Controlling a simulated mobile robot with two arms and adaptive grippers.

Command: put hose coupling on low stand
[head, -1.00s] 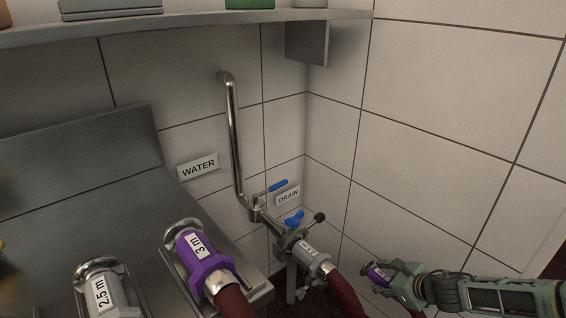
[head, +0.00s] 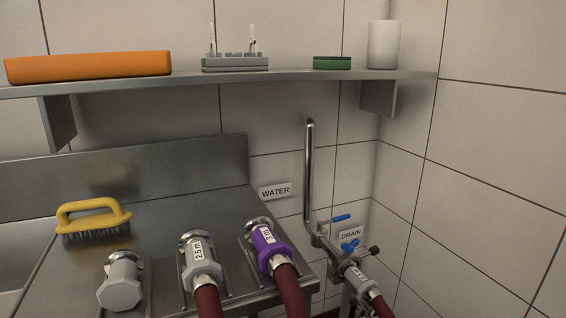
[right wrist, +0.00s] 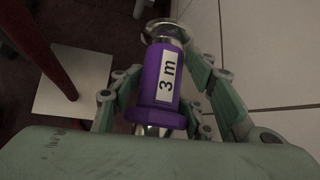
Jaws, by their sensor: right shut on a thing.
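In the right wrist view my right gripper (right wrist: 165,100) is shut on a purple hose coupling (right wrist: 153,72) with a white "3 m" label and a metal end. Its fingers lie on both sides of the coupling. Below it on the dark floor is a pale square plate (right wrist: 95,68), partly covered by a dark red hose or post (right wrist: 45,50); I cannot tell whether this is the low stand. Neither gripper shows in the head view.
On the steel counter (head: 160,240) rest a purple coupling (head: 268,243), a grey "2.5 m" coupling (head: 200,262), a grey hexagonal fitting (head: 122,285) and a yellow brush (head: 93,222). A grey coupling (head: 360,278) sits at the drain pipe. A shelf (head: 290,80) runs above.

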